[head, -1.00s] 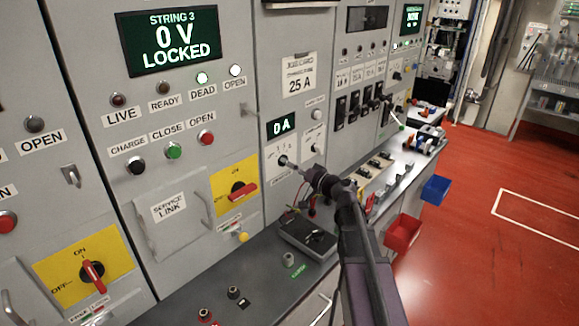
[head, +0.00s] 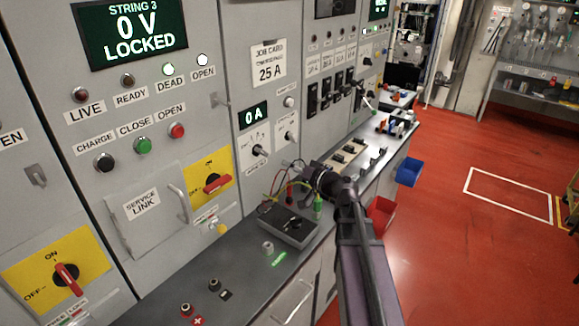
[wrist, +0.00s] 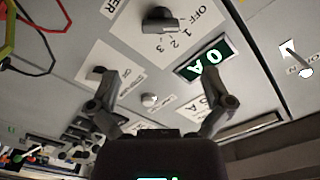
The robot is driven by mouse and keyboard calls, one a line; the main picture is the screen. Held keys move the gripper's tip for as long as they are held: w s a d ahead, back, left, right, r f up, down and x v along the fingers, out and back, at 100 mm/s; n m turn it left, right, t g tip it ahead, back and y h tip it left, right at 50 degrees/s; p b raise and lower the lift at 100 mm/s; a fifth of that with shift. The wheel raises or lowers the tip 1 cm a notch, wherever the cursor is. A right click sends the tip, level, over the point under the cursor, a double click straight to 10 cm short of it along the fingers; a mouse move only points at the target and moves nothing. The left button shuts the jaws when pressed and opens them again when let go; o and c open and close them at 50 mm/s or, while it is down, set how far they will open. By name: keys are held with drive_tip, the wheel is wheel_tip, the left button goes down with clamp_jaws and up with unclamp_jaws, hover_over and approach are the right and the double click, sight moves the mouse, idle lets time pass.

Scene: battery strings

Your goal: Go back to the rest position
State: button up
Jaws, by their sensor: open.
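My gripper (head: 303,168) is in the head view, at the end of my dark arm, in front of the cabinet and above the bench. In the wrist view its two fingers (wrist: 168,82) are spread apart with nothing between them. A grey selector knob (wrist: 160,18) marked OFF, 1, 2, 3 is on the panel beyond the fingertips, apart from them. A green 0 A display (wrist: 204,60) is beside it; the same display (head: 253,115) shows in the head view.
The bench (head: 225,295) holds a dark box (head: 287,226) with coloured leads near my arm. A red bin (head: 381,214) and a blue bin (head: 409,172) hang at its edge. The String 3 display (head: 131,33) reads 0 V LOCKED. Red floor (head: 455,265) is open at the right.

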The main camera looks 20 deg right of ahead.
drive_tip(key=s+a+f+n+g+h, duration=0.1)
drive_tip(key=s+a+f+g, duration=0.2)
drive_tip(key=s+f+g, duration=0.1)
drive_tip(key=s+a+f+n+g+h, duration=0.1)
drive_tip(key=s+a+f+g+h, duration=0.1)
drive_tip(key=f, duration=0.4)
drive_tip(key=s+a+f+g+h, duration=0.2)
drive_tip(key=s+a+f+g, duration=0.3)
drive_tip(key=s+f, duration=0.1)
drive_tip(key=shift+s+n+g, duration=0.4)
drive_tip(key=shift+s, duration=0.15)
drive_tip(key=s+h, duration=0.1)
drive_tip(key=s+d+f+g+h, duration=0.1)
drive_tip(key=s+h, duration=0.1)
drive_tip(key=s+d+f+g+h, duration=0.1)
drive_tip(key=s, duration=0.1)
drive_tip(key=shift+d+f+m, duration=0.2)
drive_tip(key=shift+f+m, duration=0.05)
drive_tip(key=shift+m, duration=0.15)
drive_tip(key=shift+s+d+g+h, duration=0.4)
drive_tip(key=shift+s+d+h, duration=0.2)
drive_tip(key=shift+h, duration=0.2)
